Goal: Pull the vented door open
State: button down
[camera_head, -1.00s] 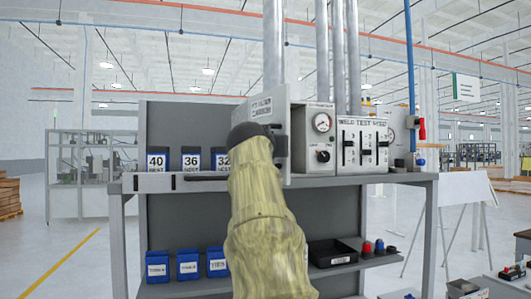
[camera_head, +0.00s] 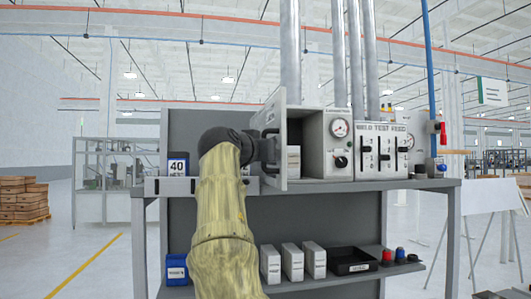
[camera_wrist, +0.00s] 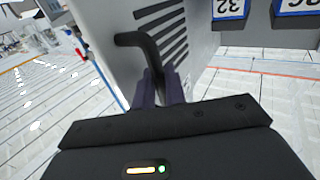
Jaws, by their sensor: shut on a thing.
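The vented door (camera_head: 282,130) stands swung open from the front of a grey cabinet (camera_head: 312,140) on the bench. Its slots and black handle (camera_wrist: 140,45) show in the wrist view. My gripper (camera_wrist: 165,90) is shut on the handle; in the head view the gripper (camera_head: 268,148) sits at the left face of the door. My yellow arm hides part of the bench below. A white box (camera_head: 293,160) shows inside the cabinet behind the door.
A control box with a gauge and sliders (camera_head: 384,150) stands right of the cabinet. A blue bin marked 40 (camera_head: 178,164) is on the bench at left. The lower shelf holds white boxes (camera_head: 292,262), a black tray (camera_head: 350,262) and a blue bin (camera_head: 176,269).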

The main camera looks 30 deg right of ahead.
jog(key=c, duration=1.6)
grip_release()
jog(key=shift+o, duration=0.2)
jog(key=shift+a+f, duration=0.1)
jog(key=shift+a, duration=0.05)
jog(key=b+v, duration=0.7)
jog(key=v, duration=1)
jog(key=shift+s, duration=0.1)
